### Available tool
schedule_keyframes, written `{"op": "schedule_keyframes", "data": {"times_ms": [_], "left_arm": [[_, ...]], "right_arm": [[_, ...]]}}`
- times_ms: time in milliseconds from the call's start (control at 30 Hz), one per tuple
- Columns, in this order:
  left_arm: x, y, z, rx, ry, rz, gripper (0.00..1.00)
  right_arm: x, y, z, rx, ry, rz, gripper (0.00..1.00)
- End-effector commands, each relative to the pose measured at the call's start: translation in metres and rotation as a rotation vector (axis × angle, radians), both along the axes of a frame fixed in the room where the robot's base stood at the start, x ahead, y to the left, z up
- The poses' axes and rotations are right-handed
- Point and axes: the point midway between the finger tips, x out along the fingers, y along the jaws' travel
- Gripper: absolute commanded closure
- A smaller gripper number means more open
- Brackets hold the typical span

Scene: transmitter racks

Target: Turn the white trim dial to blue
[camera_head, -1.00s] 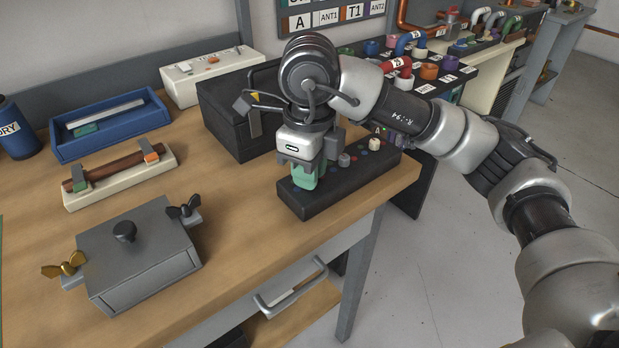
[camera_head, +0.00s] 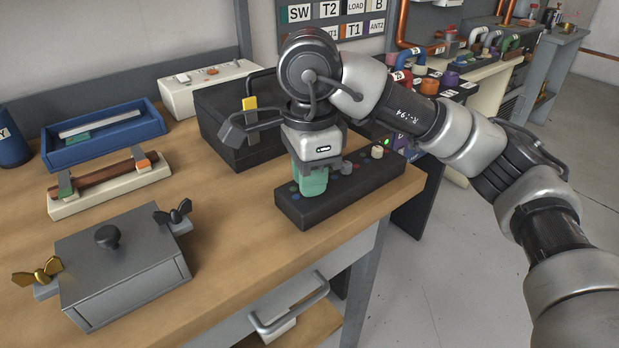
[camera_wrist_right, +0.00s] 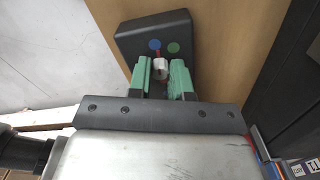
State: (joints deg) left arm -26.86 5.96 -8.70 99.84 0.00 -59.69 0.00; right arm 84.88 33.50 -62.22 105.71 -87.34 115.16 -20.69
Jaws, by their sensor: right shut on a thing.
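The black dial box (camera_head: 335,195) stands near the table's front right edge. My right gripper (camera_head: 311,190) points down over its left end; its green fingers hide the white trim dial in the head view. In the right wrist view the white trim dial (camera_wrist_right: 159,68) sits between the green fingertips of my right gripper (camera_wrist_right: 166,76), which is shut on it. A red mark shows at the dial's edge, on the side toward the blue dot (camera_wrist_right: 154,44). A green dot (camera_wrist_right: 173,47) lies right of the blue one. My left gripper is not in view.
A grey knob (camera_head: 346,168) and a cream knob (camera_head: 377,152) stand further along the box. Behind are a black case (camera_head: 225,125) and a white switch box (camera_head: 210,85). A grey box with wing nuts (camera_head: 120,265) stands at front left, with bare wood between.

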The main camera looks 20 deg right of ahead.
Motion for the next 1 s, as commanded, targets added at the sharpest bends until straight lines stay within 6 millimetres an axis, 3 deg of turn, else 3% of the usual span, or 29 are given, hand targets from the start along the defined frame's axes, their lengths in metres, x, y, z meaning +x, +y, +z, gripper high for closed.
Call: {"op": "schedule_keyframes", "data": {"times_ms": [733,767,800,900,1000], "left_arm": [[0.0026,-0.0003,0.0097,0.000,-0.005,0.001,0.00],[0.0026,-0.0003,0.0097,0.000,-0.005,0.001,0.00],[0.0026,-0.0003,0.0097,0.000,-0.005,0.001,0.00],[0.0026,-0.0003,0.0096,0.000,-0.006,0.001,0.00],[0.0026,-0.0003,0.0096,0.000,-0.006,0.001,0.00]], "right_arm": [[0.0003,0.0000,0.0006,0.001,-0.001,0.081,1.00],[0.0003,0.0000,0.0006,0.001,-0.001,0.081,0.76],[0.0003,0.0000,0.0006,0.001,-0.001,0.081,0.70],[0.0002,0.0000,0.0004,0.001,-0.001,0.081,0.55],[0.0002,0.0000,0.0003,0.001,-0.001,0.081,0.55]]}}
